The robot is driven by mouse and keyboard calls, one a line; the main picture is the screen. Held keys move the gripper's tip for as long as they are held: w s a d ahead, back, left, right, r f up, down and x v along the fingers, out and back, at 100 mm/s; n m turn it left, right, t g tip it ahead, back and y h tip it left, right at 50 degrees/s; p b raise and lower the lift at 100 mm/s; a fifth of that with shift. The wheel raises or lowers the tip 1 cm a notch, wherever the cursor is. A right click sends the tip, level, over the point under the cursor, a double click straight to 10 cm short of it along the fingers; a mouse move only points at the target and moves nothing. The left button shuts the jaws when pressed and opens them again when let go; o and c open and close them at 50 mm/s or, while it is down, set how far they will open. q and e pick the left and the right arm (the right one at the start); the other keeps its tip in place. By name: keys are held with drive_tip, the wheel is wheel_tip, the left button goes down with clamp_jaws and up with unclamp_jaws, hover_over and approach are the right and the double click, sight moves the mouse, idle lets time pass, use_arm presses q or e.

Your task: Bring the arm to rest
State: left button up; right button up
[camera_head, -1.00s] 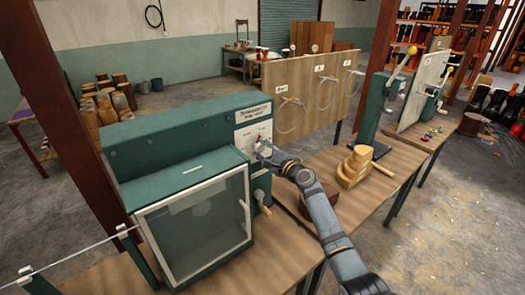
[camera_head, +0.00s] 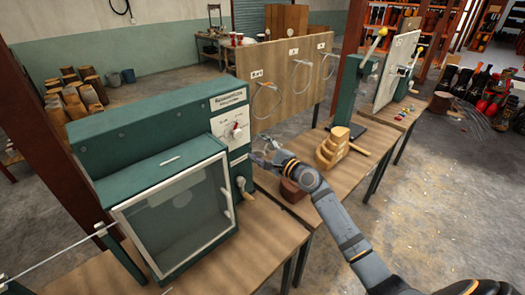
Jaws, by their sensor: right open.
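My right arm comes in from the lower right. Its gripper (camera_head: 262,153) is open and empty, just right of the green machine (camera_head: 150,125) and a little below its white dial panel (camera_head: 230,122). The machine's glass-fronted door (camera_head: 175,218) looks closed. My left gripper is not in view.
A stepped wooden block (camera_head: 331,148) and a dark red-brown piece (camera_head: 291,190) are on the bench (camera_head: 262,240) near my forearm. An upright board with wire loops (camera_head: 285,85) stands behind. A green lever press (camera_head: 350,92) stands farther right.

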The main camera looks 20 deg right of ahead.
drive_tip(key=v, duration=0.2)
drive_tip(key=shift+s, duration=0.25)
